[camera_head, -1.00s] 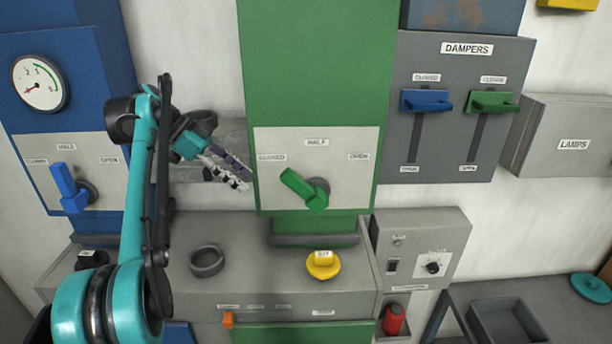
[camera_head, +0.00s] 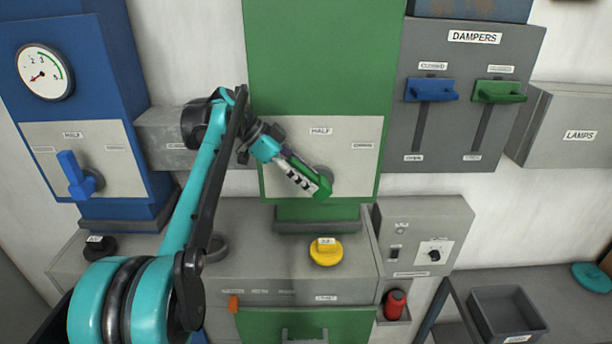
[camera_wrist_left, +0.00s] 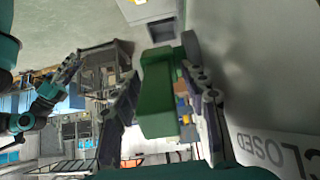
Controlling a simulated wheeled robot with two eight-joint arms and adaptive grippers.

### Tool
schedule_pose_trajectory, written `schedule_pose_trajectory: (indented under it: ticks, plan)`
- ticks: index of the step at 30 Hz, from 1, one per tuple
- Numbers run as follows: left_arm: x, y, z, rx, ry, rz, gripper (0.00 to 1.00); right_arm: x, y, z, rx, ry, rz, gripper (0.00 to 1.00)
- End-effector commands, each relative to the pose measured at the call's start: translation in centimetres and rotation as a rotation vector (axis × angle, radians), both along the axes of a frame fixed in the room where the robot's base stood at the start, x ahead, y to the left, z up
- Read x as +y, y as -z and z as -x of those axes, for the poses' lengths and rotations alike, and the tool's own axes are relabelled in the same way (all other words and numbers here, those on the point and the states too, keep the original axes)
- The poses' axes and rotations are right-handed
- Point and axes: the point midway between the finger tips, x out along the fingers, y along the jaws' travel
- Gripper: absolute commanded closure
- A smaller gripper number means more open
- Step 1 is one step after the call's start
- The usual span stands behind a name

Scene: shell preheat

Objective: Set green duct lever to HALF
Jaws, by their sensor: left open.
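The green duct lever (camera_head: 323,187) sits on the pale plate (camera_head: 355,172) of the green duct. In the earlier head frame its handle points up and left, toward the CLOSED side; now my left gripper (camera_head: 303,179) covers most of it. In the left wrist view the green handle (camera_wrist_left: 158,100) lies between the two spread fingers of my left gripper (camera_wrist_left: 163,118). Whether the fingers touch it I cannot tell. The HALF label (camera_head: 320,131) is above the lever; the CLOSED label is hidden behind my arm. A teal arm, apparently my right, shows at the left of the wrist view; its gripper (camera_wrist_left: 68,68) is small and unclear.
A blue duct lever (camera_head: 75,175) stands at the left. The DAMPERS panel (camera_head: 440,150) has blue and green handles at the right. A yellow knob (camera_head: 325,252) is on the grey bench below. A grey box (camera_head: 165,140) lies behind my left arm.

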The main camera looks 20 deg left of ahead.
Motion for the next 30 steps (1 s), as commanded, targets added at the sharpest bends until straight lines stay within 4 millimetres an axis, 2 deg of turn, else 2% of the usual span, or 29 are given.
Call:
schedule_pose_trajectory:
  ticks: [5, 7, 10, 11, 20, 30]
  plan:
    - [0.0, 0.0, 0.0, 0.0, 0.0, 0.0, 0.55, 0.0, 0.0, 0.0, 0.0, 0.0, 0.0, 0.6]
    - [0.0, 0.0, 0.0, 0.0, 0.0, 0.0, 0.68, 0.0, 0.0, 0.0, 0.0, 0.0, 0.0, 0.6]
    - [0.0, 0.0, 0.0, 0.0, 0.0, 0.0, 0.95, 0.0, 0.0, 0.0, 0.0, 0.0, 0.0, 0.6]
    - [0.0, 0.0, 0.0, 0.0, 0.0, 0.0, 1.0, 0.0, 0.0, 0.0, 0.0, 0.0, 0.0, 0.6]
    - [-0.1, -0.2, 0.0, 0.003, 0.001, -0.014, 1.0, 0.0, -0.3, 0.0, 0.0, 0.0, 0.0, 0.6]
    - [-0.9, -1.1, -0.2, 0.05, 0.003, -0.178, 1.0, 0.0, -3.2, 0.0, 0.0, 0.0, 0.0, 0.6]
